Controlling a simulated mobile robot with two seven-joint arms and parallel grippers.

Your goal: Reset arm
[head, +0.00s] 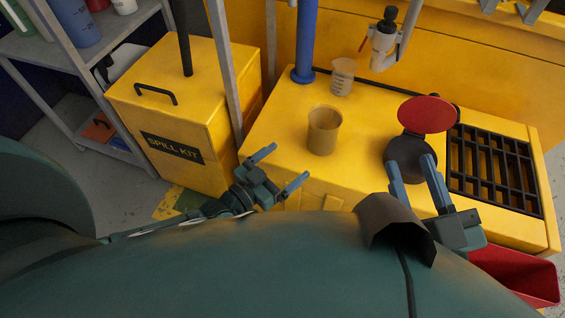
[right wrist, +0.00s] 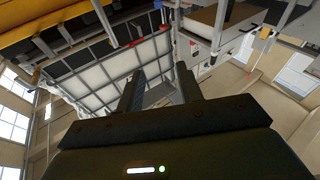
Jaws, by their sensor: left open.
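My left gripper (head: 284,167) is at the centre of the head view, in front of the yellow bench's front edge. Its two blue fingers are wide apart with nothing between them. My right gripper (head: 411,168) is further right, its blue fingers pointing up the picture and apart. In the head view it overlaps the dark round body (head: 408,150) under a red disc; I cannot tell whether they touch. In the right wrist view the two dark fingers (right wrist: 158,88) are apart, with nothing held between them.
The yellow bench (head: 285,150) carries a brown-filled beaker (head: 324,132), a smaller beaker (head: 342,77), a red disc (head: 426,115) and a black grate (head: 492,170). A yellow spill kit box (head: 170,120) and shelf (head: 35,45) stand left. A red bin (head: 520,278) is lower right.

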